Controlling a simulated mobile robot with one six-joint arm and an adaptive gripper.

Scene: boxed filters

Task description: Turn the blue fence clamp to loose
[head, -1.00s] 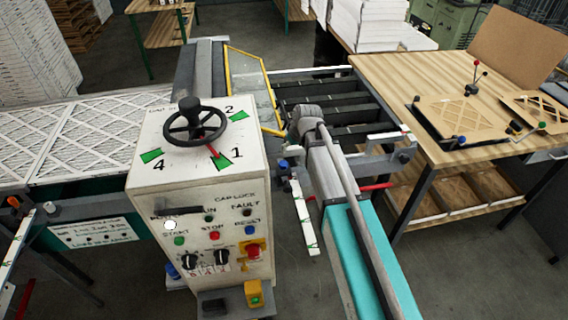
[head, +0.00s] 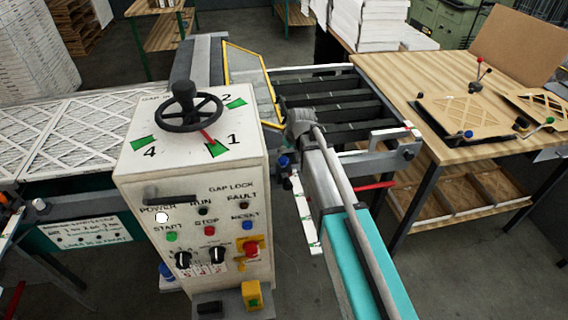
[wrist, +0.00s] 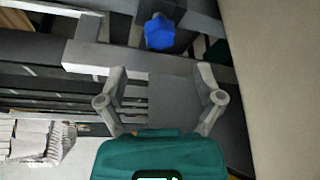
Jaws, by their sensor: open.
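The blue fence clamp is a faceted blue knob (wrist: 159,32) at the top centre of the wrist view, on a dark bracket beside a grey rail. In the head view a small blue knob (head: 283,162) shows between the control box and my arm; it appears to be the same clamp. My gripper (wrist: 160,75) is open and empty, its two grey fingers spread on either side below the knob, apart from it. In the head view my arm reaches forward from the bottom, and its wrist end hides the fingers. I cannot tell whether the clamp is tight or loose.
A cream control box (head: 190,150) with a black handwheel (head: 190,112) stands close left of my arm. Dark conveyor bars (head: 320,95) lie beyond. A wooden table (head: 430,85) with fixtures stands right. A white rail strip (head: 304,215) hangs beside my arm.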

